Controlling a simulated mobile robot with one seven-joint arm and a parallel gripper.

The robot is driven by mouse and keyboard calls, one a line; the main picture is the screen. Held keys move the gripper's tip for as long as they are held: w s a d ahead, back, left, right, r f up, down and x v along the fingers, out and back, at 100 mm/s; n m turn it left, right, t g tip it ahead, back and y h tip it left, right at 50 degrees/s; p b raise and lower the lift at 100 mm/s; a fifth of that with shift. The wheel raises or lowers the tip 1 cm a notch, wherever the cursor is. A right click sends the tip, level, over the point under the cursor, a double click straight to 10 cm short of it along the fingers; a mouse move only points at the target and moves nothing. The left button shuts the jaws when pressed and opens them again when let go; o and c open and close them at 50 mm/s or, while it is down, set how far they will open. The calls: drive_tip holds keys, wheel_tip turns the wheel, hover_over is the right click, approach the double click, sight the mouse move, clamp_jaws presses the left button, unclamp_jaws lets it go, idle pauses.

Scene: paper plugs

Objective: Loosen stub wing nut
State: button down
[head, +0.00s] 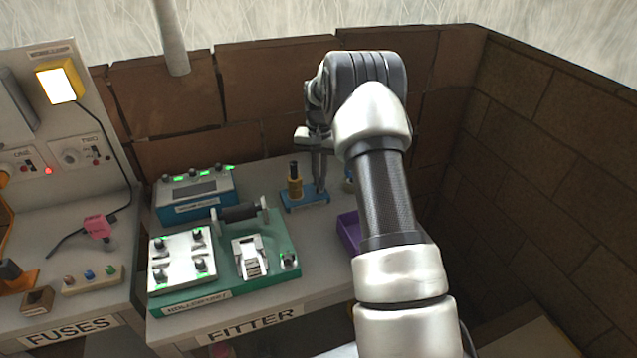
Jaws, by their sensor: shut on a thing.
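A small blue base (304,201) with a light label stands on the bench marked FITTER. A brass-coloured post with a dark top (295,182) rises from its left part. My gripper (320,188) points down over the right part of this base, just right of the post. Its fingers are close together and shut on a small part there, which I take to be the stub wing nut. The nut itself is hidden by the fingers and too small to make out. My arm comes in from the lower right.
A green board (222,293) with a roller, white panel and knobs lies to the left, with a blue box (195,203) with green lights behind it. A purple block (349,232) is partly behind my arm. Brick walls (270,90) close off the back and right.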

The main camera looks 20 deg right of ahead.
drive_tip(key=n, duration=0.8)
drive_tip(key=shift+r, duration=0.1)
drive_tip(key=n, duration=0.3)
drive_tip(key=shift+n+p, duration=0.35)
drive_tip(key=shift+n, duration=0.05)
drive_tip(key=n, duration=0.3)
drive_tip(key=shift+n, duration=0.4)
drive_tip(key=c, duration=2)
unclamp_jaws()
drive_tip(key=shift+r+p, duration=1.3)
drive_tip(key=shift+r, duration=0.65)
